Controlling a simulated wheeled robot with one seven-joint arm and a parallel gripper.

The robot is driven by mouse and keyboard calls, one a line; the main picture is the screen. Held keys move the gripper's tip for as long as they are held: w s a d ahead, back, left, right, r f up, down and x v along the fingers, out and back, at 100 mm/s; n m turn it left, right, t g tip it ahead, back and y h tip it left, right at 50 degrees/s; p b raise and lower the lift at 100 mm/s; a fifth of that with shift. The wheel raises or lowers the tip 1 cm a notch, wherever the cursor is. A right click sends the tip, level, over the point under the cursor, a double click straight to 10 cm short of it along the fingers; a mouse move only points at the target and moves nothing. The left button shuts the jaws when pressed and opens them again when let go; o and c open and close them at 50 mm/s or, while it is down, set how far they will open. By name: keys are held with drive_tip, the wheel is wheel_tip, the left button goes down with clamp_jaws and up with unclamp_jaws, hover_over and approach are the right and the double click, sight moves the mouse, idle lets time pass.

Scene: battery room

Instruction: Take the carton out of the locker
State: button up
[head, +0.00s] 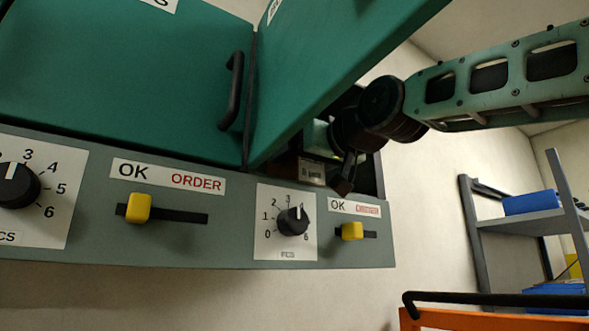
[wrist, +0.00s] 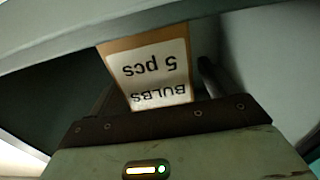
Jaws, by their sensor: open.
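The locker's right compartment stands open, its green door (head: 335,65) swung out. The carton (wrist: 104,52) is inside, a cardboard box with a white label reading "BULBS 5 pcs", upside down in the wrist view. A small part of a pale box with a label, which looks like the carton, shows in the head view (head: 311,173) just left of my gripper. My gripper (head: 342,178) is open and reaches into the compartment close to the carton. In the wrist view the gripper's body covers the carton's lower part; I cannot tell whether the fingers touch it.
A closed green door (head: 120,70) with a black handle (head: 233,90) is at left. The grey front panel (head: 230,240) carries dials and yellow sliders. A shelf (head: 520,222) with blue bins and an orange cart (head: 480,318) stand at right.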

drive_tip(key=shift+x, duration=0.75)
drive_tip(key=shift+r, duration=0.1)
drive_tip(key=c, duration=1.3)
drive_tip(key=shift+r, duration=0.1)
